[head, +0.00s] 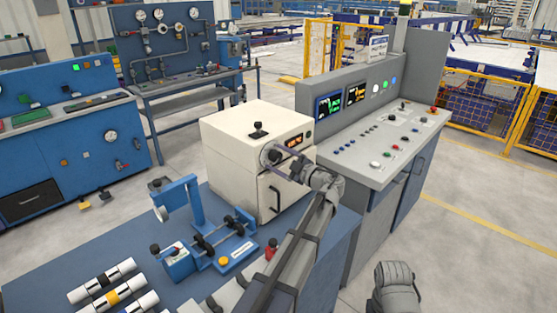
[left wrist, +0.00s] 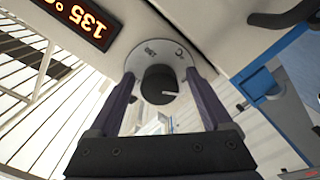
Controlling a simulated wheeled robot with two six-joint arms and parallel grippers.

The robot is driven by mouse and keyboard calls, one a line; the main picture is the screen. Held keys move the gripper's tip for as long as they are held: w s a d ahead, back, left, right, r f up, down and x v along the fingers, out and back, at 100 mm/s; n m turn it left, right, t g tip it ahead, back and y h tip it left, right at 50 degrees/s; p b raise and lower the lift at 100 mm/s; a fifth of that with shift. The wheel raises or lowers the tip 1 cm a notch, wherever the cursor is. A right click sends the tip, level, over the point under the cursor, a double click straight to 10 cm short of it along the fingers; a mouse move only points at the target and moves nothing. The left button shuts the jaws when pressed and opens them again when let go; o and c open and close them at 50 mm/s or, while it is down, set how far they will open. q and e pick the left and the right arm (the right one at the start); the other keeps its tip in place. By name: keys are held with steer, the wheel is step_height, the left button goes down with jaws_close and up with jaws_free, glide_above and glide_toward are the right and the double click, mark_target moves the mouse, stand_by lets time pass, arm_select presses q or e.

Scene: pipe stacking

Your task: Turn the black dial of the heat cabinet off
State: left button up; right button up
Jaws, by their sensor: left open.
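The heat cabinet (head: 230,143) is a cream box on the blue bench, with a lit orange display (head: 294,141) and a door handle on its front. The display also shows in the left wrist view (left wrist: 83,17), reading 135 with a degree mark. The black dial (left wrist: 160,85) sits on a round grey plate beside the display. Its white pointer mark points right in the left wrist view. My left gripper (head: 277,160) is at the cabinet front, its open fingers on either side of the dial with visible gaps. In the head view the gripper largely hides the dial.
A blue fixture (head: 222,243) and several banded pipes (head: 115,294) lie on the bench (head: 60,258) left of my left arm. A red-topped knob (head: 271,249) stands close to that arm. A grey control console (head: 385,135) stands right of the cabinet.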

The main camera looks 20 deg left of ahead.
arm_select(q)
steer(key=v, duration=0.7)
steer(key=shift+s+d, duration=0.15)
steer(key=shift+d, duration=0.25)
steer(key=s+d+f+m+g+h, duration=0.1)
steer(key=s+d+f+m+h, duration=0.3)
steer(key=s+f+m, duration=0.3)
steer(key=s+d+f+m+g+h, duration=0.2)
steer(key=s+d+f+m+h, duration=0.25)
steer(key=s+f+m, duration=0.2)
steer(key=s+d+f+m+g+h, duration=0.1)
steer(key=s+d+f+m+h, duration=0.2)
steer(key=s+d+m, duration=0.4)
steer(key=s+d+f+m+g+h+p, duration=0.1)
steer(key=s+d+f+m+h, duration=0.3)
steer(key=s, duration=0.5)
steer(key=d+m+g, duration=0.1)
steer(key=d+m, duration=0.1)
steer(key=d, duration=0.1)
steer(key=shift+d+m, duration=0.25)
steer(key=shift+m, duration=0.1)
